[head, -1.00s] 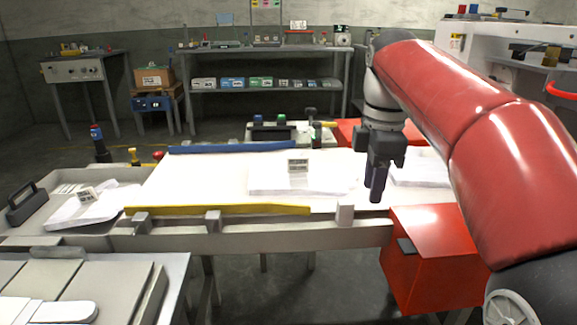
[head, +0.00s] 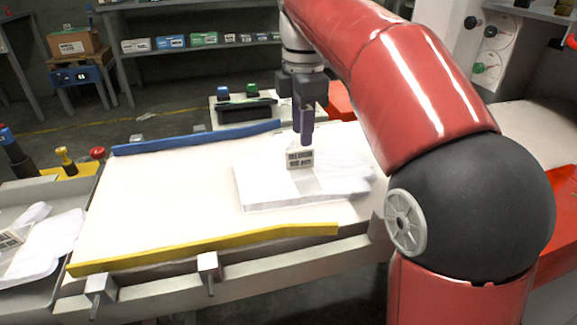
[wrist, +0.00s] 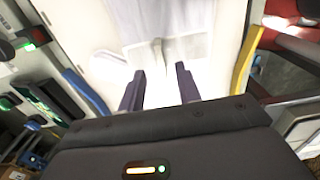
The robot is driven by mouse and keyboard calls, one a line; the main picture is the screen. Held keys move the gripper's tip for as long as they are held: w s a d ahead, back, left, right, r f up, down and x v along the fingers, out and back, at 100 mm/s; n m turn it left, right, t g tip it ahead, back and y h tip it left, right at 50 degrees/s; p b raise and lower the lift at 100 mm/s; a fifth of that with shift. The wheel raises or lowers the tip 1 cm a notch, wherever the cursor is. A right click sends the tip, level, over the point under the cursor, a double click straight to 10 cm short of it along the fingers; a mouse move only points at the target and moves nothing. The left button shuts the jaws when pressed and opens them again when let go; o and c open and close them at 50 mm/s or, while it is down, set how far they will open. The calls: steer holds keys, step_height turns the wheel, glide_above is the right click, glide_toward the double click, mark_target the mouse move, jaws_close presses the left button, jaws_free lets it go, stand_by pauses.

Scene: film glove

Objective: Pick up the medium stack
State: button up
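A white stack of flat film gloves (head: 265,185) with an upright printed tag (head: 299,158) lies on the white tabletop between a blue rail and a yellow rail. It also shows in the wrist view as a pale, washed-out patch (wrist: 185,45) ahead of the fingers. A second white stack (head: 45,245) with a tag lies at the far left. I cannot tell from size which is medium. My gripper (head: 307,141) points down just behind the tag, over the stack's back part. In the wrist view my gripper (wrist: 159,72) has its two fingers apart with nothing between them.
The blue rail (head: 195,138) runs along the back of the table and the yellow rail (head: 200,250) along the front. A dark box with coloured knobs (head: 247,108) stands behind. Red parts (head: 341,101) lie behind my arm. The tabletop's left half is clear.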

mark_target(297, 150)
steer(key=f, duration=0.4)
steer(key=a+f+b, duration=0.1)
steer(key=f, duration=0.1)
steer(key=shift+s, duration=0.2)
jaws_close()
